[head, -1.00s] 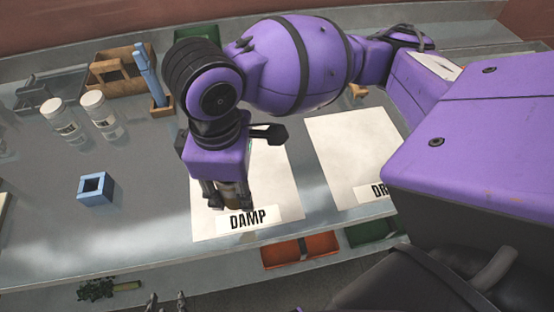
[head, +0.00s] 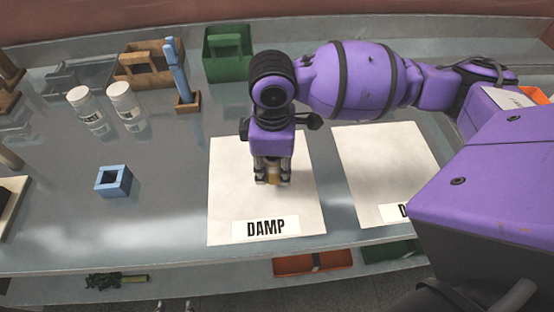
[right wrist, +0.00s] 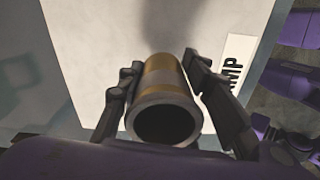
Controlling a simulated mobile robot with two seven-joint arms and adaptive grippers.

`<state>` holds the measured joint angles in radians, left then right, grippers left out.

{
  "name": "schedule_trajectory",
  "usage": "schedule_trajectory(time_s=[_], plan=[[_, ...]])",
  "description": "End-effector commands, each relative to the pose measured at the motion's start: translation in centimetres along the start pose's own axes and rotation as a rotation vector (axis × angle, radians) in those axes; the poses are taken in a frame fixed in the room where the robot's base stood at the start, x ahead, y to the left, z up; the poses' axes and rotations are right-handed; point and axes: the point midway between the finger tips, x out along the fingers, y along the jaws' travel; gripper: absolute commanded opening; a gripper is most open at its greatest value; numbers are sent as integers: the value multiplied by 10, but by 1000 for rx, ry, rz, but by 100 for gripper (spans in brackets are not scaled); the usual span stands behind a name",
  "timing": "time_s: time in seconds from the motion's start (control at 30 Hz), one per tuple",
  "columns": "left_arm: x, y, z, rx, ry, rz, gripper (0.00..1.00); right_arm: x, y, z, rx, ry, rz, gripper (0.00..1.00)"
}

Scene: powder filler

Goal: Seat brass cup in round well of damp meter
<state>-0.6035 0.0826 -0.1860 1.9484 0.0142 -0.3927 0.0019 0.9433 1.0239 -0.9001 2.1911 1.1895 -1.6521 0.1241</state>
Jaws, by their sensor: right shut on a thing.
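My right gripper (head: 272,180) is shut on the brass cup (head: 272,174), low over the white sheet marked DAMP (head: 235,205). In the right wrist view the cup (right wrist: 165,75) lies between the two fingers, with its dark open end toward the camera. I cannot tell whether its far end touches the sheet. I see no round well or damp meter that I can make out. Two dark tips at the bottom edge of the head view seem to be my left gripper (head: 174,305), mostly cut off.
A blue block with a square opening (head: 113,182) stands left of the sheet. Two white jars (head: 124,102), a wooden box (head: 150,72), a blue upright tool (head: 178,75) and a green bin (head: 228,60) stand behind. A second white sheet (head: 385,165) lies to the right.

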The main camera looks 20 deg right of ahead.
Motion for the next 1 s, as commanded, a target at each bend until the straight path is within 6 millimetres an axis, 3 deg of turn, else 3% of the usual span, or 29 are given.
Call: schedule_trajectory(time_s=[0.2, 0.6, 0.63, 0.73, 1.0], plan=[[2, 0, 8, 1, -13, 0, 40, 33, 2, 2, 1, -3, -3, 5], [1, -3, 7, 14, -10, 0, 40, 37, 2, 1, 2, -2, 0, 5], [1, -4, 7, 15, -11, -1, 40, 37, 3, 1, 2, -2, 0, 37], [1, -4, 8, 17, -12, -1, 40, 37, 3, 1, 1, -2, 0, 50], [1, -4, 8, 14, -12, -1, 40, 37, 3, 1, 1, -2, 0, 52]])
